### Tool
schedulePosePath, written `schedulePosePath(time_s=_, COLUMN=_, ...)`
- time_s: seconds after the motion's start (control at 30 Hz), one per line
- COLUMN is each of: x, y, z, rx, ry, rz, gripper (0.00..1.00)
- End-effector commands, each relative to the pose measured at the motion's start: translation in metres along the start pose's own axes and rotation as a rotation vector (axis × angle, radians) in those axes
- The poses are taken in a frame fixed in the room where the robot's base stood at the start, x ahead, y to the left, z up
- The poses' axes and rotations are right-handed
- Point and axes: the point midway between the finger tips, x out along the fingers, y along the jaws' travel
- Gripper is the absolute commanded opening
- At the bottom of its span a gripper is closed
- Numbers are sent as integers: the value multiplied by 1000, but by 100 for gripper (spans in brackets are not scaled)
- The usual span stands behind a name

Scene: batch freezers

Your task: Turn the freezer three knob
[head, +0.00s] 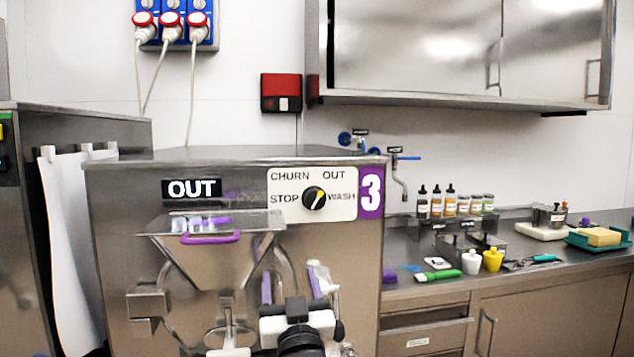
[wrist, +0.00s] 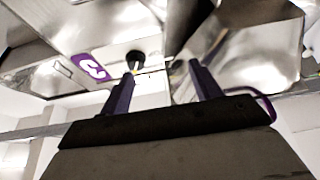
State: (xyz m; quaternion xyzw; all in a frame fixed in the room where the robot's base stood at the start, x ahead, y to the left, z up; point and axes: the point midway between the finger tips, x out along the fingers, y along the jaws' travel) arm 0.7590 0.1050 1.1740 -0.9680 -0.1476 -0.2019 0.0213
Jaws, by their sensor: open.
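The freezer three knob (head: 314,198) is a round black dial with a yellow-white pointer, on a white plate marked CHURN, OUT, STOP and WASH. Its pointer aims up and right, between OUT and WASH. A purple label with a white 3 (head: 371,191) is right of the plate. In the wrist view the knob (wrist: 135,57) shows just beyond the left fingertip, with the purple label (wrist: 88,67) left of it. My gripper (wrist: 164,69) is open and empty, its two dark purple fingers apart. I cannot tell whether a finger touches the knob.
A steel hopper (head: 212,222) with a purple handle (head: 210,238) juts out below and left of the knob. A counter (head: 450,285) with bottles, cups and a sponge is on the right. Another machine (head: 90,125) stands at left.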

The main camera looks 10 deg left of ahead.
Motion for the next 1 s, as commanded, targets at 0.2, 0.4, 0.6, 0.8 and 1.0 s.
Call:
schedulePosePath(time_s=0.2, x=21, y=64, z=-44, rx=7, ry=-11, rz=25, gripper=63)
schedulePosePath(time_s=0.4, x=30, y=74, z=-50, rx=11, ry=-18, rz=26, gripper=63)
schedulePosePath(time_s=0.6, x=65, y=74, z=-52, rx=11, ry=-19, rz=23, gripper=63)
schedulePosePath(time_s=0.8, x=109, y=75, z=-51, rx=10, ry=-19, rz=25, gripper=63)
schedulePosePath(time_s=1.0, x=143, y=75, z=-50, rx=11, ry=-18, rz=24, gripper=63)
